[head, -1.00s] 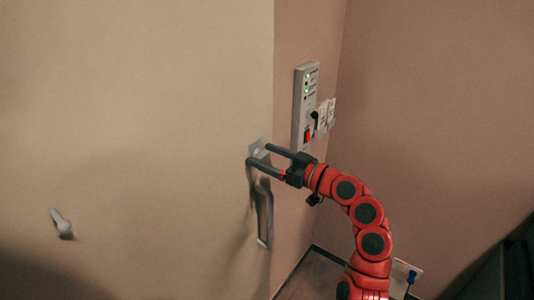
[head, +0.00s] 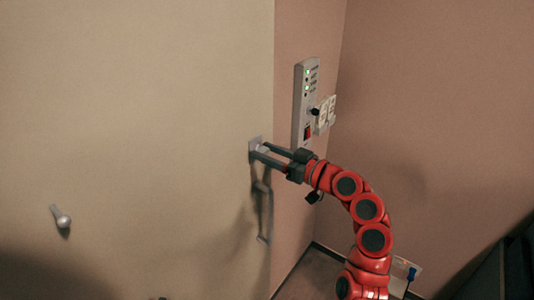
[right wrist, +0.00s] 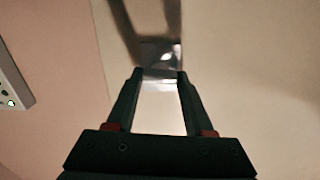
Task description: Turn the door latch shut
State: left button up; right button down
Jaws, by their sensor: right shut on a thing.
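The door (head: 140,120) is a large beige panel filling the left of the head view. The door latch (head: 256,143), a small pale metal piece on a plate, sits near the door's right edge above a lever handle (head: 265,215). My right gripper (head: 258,150) reaches in from the right and is shut on the latch. Its fingers partly hide the latch, so its exact angle cannot be told. In the right wrist view the shiny latch plate (right wrist: 162,58) shows just beyond the fingertips (right wrist: 160,75). My left gripper is not in view.
A grey control panel (head: 305,95) with green lights and a red switch is on the wall right of the door, above my gripper. White sockets (head: 325,113) are beside it. A small knob (head: 62,217) sticks out of the door at left.

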jog(key=shift+m+b, duration=0.45)
jog(key=shift+m, duration=0.55)
jog(key=shift+d+m, duration=0.1)
jog(key=shift+m, duration=0.8)
jog(key=m, duration=0.3)
jog(key=shift+w+m, duration=0.1)
jog(key=shift+m, duration=0.3)
jog(key=m+p, duration=0.1)
jog(key=m, duration=0.3)
jog(key=shift+r+p, duration=0.1)
jog(key=shift+p, duration=0.25)
jog(key=m+p, duration=0.2)
jog(key=m, duration=0.2)
jog(key=shift+f+m+p, duration=0.2)
jog(key=shift+m+p, duration=0.15)
jog(key=shift+m, duration=0.45)
jog(key=shift+c, duration=1.4)
grip_release()
